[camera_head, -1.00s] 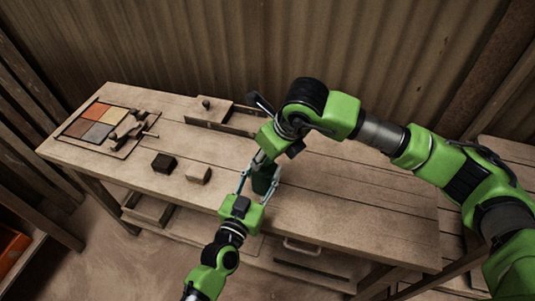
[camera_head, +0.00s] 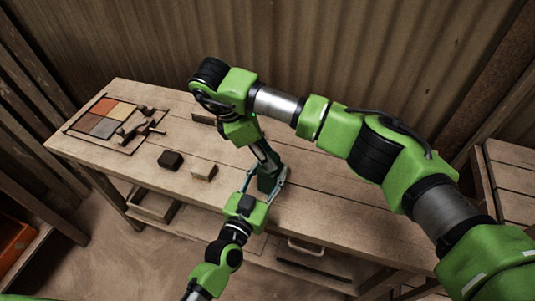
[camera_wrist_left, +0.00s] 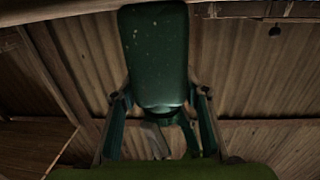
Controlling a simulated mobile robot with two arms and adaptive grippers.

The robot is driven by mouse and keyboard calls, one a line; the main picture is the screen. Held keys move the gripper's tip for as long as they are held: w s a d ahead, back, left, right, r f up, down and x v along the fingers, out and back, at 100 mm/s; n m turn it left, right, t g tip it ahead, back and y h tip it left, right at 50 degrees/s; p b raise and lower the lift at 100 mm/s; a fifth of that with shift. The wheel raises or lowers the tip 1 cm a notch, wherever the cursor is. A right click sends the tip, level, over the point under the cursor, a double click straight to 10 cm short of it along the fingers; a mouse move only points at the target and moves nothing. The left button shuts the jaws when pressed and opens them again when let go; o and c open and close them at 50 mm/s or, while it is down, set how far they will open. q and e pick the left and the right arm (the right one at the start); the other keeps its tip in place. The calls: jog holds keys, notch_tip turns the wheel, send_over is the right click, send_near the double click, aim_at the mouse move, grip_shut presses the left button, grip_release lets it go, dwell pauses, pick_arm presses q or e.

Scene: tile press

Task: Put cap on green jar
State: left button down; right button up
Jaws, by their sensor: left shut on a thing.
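The dark green jar (camera_head: 269,183) stands near the front edge of the workbench. My left gripper (camera_head: 265,180) reaches it from the front and is shut on it, one finger on each side. In the left wrist view the jar (camera_wrist_left: 156,50) fills the upper middle between the two fingers of my left gripper (camera_wrist_left: 160,105). My right gripper (camera_head: 269,160) comes down from the upper left, tilted, with its tip at the top of the jar. Its fingers are too small and overlapped to read. I cannot make out the cap.
A dark block (camera_head: 170,160) and a pale block (camera_head: 204,172) lie left of the jar on the workbench (camera_head: 340,215). A board with coloured squares (camera_head: 103,119) and dark tools is at the far left. My right arm hides much of the bench's back. The bench's right part is clear.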

jog(key=m, duration=0.2)
jog(key=m+g, duration=0.1)
jog(key=m, duration=0.1)
jog(key=m+g, duration=0.1)
jog(key=m, duration=0.1)
jog(key=shift+w, duration=0.35)
jog(key=m+g, duration=0.1)
jog(key=m, duration=0.3)
jog(key=shift+w+d+g+y, duration=0.1)
jog(key=shift+w+g+y, duration=0.05)
jog(key=shift+g+y, duration=0.25)
jog(key=o, duration=0.7)
jog(key=shift+c, duration=0.2)
jog(key=shift+c, duration=0.4)
